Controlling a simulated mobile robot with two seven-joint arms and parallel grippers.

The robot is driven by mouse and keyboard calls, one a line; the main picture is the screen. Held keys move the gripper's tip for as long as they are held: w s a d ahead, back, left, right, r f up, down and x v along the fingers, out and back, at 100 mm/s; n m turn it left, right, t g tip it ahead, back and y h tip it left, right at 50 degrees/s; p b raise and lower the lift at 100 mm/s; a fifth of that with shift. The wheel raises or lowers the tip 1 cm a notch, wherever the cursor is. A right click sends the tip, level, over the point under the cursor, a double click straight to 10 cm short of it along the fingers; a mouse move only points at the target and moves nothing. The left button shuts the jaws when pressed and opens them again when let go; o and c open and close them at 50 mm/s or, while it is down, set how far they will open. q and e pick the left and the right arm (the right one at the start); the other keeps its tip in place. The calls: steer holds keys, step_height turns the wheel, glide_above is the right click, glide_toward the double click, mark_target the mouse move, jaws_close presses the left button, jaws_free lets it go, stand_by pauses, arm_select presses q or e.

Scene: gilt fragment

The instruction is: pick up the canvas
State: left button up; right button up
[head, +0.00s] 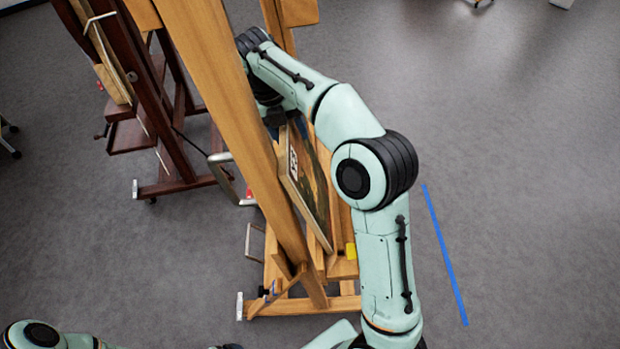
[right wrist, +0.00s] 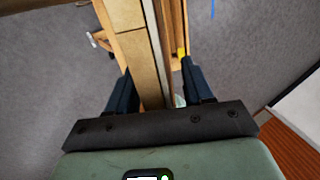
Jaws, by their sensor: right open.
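The canvas (head: 305,190) is a thin framed panel standing on the light wooden easel (head: 222,95) in the head view. It is seen nearly edge-on, with a pale label near its upper left, and the easel's beam and my arm hide parts of it. My right gripper (head: 276,116) is at the canvas's upper end, mostly hidden by my arm and the easel. In the right wrist view the right gripper (right wrist: 160,85) is open, its dark fingers apart on both sides of a wooden piece and a pale narrow edge. I cannot tell whether they touch. My left gripper is out of view.
A dark wooden easel (head: 172,120) stands to the left, close to the light one. A small yellow object (head: 351,251) sits by the canvas's lower end. Blue tape (head: 445,255) marks the grey floor on the right, where there is free room.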

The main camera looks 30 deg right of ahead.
steer(key=shift+s+d+f, duration=0.1)
steer(key=shift+f, duration=0.35)
jaws_close()
steer(key=shift+r, duration=0.15)
